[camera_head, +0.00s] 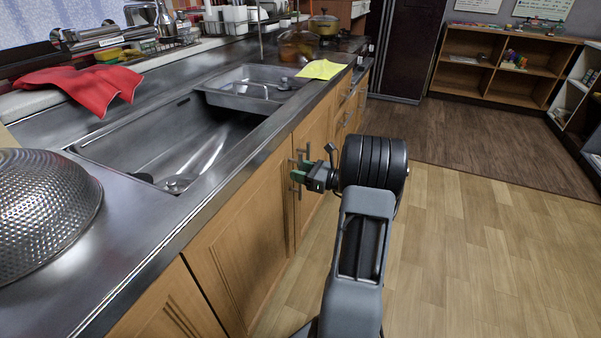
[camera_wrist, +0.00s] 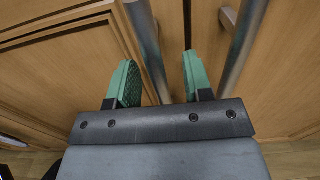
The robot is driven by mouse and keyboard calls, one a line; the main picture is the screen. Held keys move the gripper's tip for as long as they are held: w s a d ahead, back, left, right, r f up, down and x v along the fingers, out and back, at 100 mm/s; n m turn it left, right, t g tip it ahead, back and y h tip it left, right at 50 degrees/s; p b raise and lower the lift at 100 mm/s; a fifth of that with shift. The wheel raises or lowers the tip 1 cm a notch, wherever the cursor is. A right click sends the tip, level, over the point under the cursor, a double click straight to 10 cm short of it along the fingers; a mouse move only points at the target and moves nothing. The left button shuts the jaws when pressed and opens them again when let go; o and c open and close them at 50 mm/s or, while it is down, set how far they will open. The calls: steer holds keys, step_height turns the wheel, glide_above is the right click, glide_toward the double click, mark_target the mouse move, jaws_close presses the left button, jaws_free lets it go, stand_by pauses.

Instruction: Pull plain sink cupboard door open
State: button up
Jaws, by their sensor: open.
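The wooden sink cupboard doors are below the counter. A near door (camera_head: 240,250) and a farther door (camera_head: 309,205) both look shut in the head view. I cannot tell which is the plain one. In the wrist view two metal bar handles stand on either side of a door seam, a left handle (camera_wrist: 148,40) and a right handle (camera_wrist: 244,45). My gripper (camera_head: 303,172) is at the handles, and its green fingers (camera_wrist: 159,72) are open. The left handle passes between the fingers; the right handle is outside the right finger. Whether either finger touches a handle is unclear.
The metal counter edge (camera_head: 205,222) runs above the doors, with a sink (camera_head: 190,140) set in it. A perforated metal dome (camera_head: 45,205), red cloth (camera_head: 85,87) and yellow cloth (camera_head: 322,69) lie on top. The wooden floor (camera_head: 470,255) to the right is clear.

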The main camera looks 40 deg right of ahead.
jaws_close()
stand_by(0.5)
